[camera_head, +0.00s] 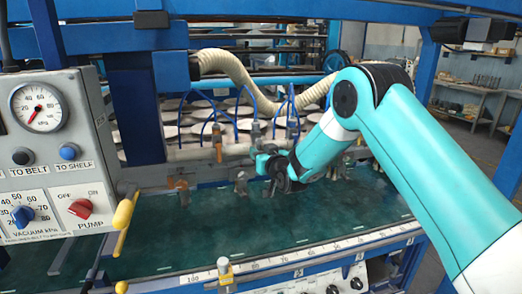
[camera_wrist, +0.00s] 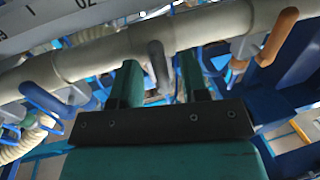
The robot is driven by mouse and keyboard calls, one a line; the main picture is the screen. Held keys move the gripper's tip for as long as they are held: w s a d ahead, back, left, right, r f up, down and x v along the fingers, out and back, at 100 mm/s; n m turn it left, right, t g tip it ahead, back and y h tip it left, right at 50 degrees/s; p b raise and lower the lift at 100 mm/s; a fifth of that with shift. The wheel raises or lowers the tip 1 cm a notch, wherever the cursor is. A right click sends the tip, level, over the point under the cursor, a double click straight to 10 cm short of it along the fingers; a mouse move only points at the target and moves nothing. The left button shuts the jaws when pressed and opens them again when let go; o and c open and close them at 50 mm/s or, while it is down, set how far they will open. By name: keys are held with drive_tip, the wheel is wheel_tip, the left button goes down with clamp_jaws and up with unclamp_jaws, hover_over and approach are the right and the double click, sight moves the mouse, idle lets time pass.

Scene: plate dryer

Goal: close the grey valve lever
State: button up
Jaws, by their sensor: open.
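The grey valve lever (camera_wrist: 158,62) shows in the wrist view, hanging from a pale pipe (camera_wrist: 205,28) at the top middle. My gripper (camera_wrist: 160,76) is open, with one teal finger on each side of the lever. The lever lies between the fingers in the picture; whether either finger touches it I cannot tell. In the head view, my gripper (camera_head: 262,164) is at the pipe above the green belt, and I cannot clearly pick out the grey lever there.
An orange lever (camera_wrist: 277,36) is on the pipe to the right in the wrist view. The head view shows a control panel (camera_head: 60,150) at left, white plates (camera_head: 180,130) behind the pipe, and a clear green belt (camera_head: 300,222) in front.

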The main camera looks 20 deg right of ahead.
clamp_jaws()
